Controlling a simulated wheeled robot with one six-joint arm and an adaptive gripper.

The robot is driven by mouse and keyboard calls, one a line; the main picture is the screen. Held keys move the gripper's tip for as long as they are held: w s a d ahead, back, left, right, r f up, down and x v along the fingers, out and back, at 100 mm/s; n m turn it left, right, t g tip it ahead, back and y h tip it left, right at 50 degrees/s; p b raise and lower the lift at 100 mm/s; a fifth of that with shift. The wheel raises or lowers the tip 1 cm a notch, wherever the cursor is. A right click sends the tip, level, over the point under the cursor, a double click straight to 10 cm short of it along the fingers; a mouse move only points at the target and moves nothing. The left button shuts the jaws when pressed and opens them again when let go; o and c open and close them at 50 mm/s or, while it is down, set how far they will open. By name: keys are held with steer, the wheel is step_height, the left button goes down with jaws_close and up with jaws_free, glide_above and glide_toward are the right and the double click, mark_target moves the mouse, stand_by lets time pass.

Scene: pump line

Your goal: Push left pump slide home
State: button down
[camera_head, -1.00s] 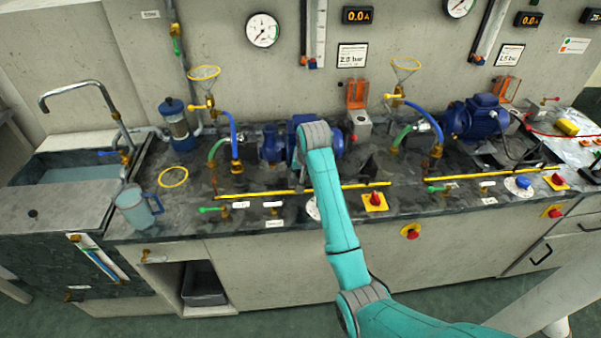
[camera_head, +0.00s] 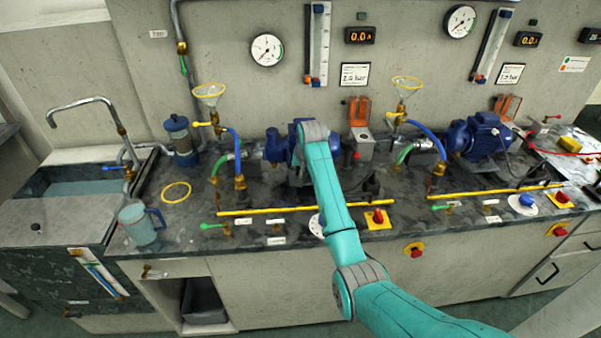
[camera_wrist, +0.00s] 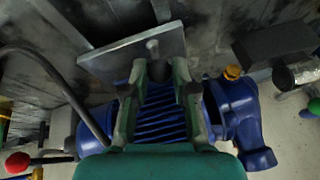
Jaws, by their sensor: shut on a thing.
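The left pump (camera_head: 277,147) is blue and sits on the bench behind my arm's end, which hides part of it. In the wrist view its finned blue motor (camera_wrist: 160,120) lies behind my fingers. A grey metal plate (camera_wrist: 112,62), apparently part of the slide, stands at the fingertips with a small round knob (camera_wrist: 153,45) at its middle. My gripper (camera_wrist: 158,74) is shut on a small grey piece below the knob, apparently the slide handle. In the head view the fingers are hidden behind my arm.
A yellow bar (camera_head: 260,210) runs along the bench front, with a red and yellow switch (camera_head: 377,218) in front of it. A blue jug (camera_head: 138,225) stands by the sink at left. A second blue pump (camera_head: 480,137) is at right. A dark cable (camera_wrist: 62,85) curves beside my gripper.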

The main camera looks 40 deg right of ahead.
steer(key=c, duration=0.9)
jaws_free()
steer(key=shift+w+d, duration=0.1)
steer(key=shift+w, duration=0.05)
steer(key=v, duration=1.2)
